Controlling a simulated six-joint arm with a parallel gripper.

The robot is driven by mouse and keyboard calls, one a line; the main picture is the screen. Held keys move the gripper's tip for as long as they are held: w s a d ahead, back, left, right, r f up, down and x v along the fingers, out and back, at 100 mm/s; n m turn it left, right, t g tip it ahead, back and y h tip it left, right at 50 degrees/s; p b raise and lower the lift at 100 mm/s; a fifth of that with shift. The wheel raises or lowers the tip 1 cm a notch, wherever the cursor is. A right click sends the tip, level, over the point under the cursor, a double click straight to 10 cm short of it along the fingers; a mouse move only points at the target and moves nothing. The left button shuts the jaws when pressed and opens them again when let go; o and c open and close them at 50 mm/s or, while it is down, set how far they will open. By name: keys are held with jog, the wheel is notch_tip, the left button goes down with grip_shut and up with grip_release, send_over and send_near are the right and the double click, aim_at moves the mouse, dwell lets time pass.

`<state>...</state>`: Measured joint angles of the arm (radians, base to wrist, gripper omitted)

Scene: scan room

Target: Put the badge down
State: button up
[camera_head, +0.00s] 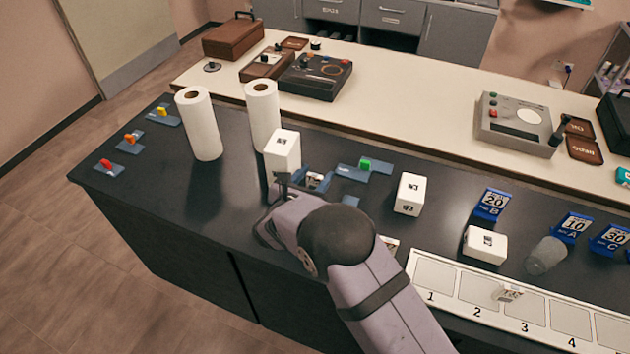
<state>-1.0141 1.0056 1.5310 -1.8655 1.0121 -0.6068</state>
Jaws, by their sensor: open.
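I cannot tell surely which item is the badge. A small pale card-like piece with dark print (508,293) lies on the numbered white tray (446,308), around spaces 2 and 3. Another small white printed piece (314,180) sits in a dark blue holder just right of my gripper's tip. My gripper (272,208) is open, low over the dark counter at the middle. A white box with a printed code (281,152) stands just behind it. I see nothing clearly held, but the arm hides part of the space between the fingers.
Two paper rolls (200,125) (263,115) stand behind and left. White boxes (409,194) (485,245), a grey cylinder (547,255) and blue numbered signs (492,204) stand to the right. Colored clips (163,112) lie at the left. The counter's front left (200,210) is clear.

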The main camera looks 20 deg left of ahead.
aim_at(315, 175)
jog(key=c, duration=0.9)
jog(key=shift+r, duration=0.1)
notch_tip(315, 175, up, 18)
jog(key=b, duration=0.2)
